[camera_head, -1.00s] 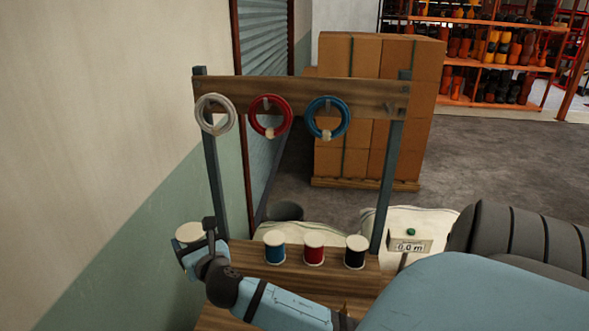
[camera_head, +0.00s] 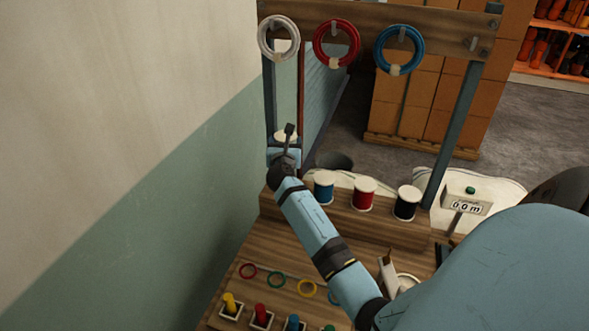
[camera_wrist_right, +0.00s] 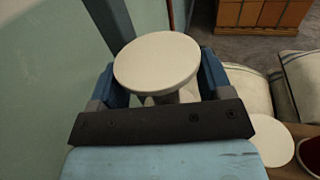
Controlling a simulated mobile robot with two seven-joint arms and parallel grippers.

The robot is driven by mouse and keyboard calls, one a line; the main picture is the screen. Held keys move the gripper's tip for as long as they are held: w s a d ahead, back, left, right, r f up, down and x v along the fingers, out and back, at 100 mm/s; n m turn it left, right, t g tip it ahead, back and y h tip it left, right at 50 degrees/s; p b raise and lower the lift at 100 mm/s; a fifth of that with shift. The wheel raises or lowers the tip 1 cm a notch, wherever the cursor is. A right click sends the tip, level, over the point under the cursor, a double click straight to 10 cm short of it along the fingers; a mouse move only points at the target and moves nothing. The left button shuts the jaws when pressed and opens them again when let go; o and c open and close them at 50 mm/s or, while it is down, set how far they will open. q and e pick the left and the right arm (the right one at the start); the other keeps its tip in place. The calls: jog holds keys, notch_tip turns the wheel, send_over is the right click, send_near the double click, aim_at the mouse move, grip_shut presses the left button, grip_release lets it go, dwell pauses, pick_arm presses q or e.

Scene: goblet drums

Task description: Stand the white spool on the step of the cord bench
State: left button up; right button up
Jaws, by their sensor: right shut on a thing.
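The white spool (camera_wrist_right: 155,62) is upright between the fingers of my right gripper (camera_wrist_right: 158,88), which is shut on it. In the head view the spool's pale top (camera_head: 279,136) shows beside my right gripper (camera_head: 284,150), partly hidden by it. They are at the left end of the cord bench's wooden step (camera_head: 385,228), left of the blue spool (camera_head: 324,187) and higher in the picture. The red spool (camera_head: 364,193) and the black spool (camera_head: 407,202) stand further right on the step. The held spool appears raised, but its exact height is unclear. My left gripper is not in view.
White, red and blue cord coils (camera_head: 336,43) hang from the rack's crossbar above. A rack post rises close behind my right gripper. A wall is to the left. Coloured pegs and rings (camera_head: 249,271) are on the lower bench top. A meter box (camera_head: 464,199) stands right.

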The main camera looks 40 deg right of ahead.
notch_tip(320, 180, down, 7)
jog(key=shift+f+b, duration=0.2)
jog(key=shift+b, duration=0.5)
jog(key=shift+f+b, duration=0.55)
jog(key=shift+f, duration=1.8)
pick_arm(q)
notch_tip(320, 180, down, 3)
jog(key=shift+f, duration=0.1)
pick_arm(e)
jog(key=shift+f, duration=0.2)
jog(key=o, duration=1)
jog(key=shift+r, duration=0.1)
jog(key=shift+r, duration=0.1)
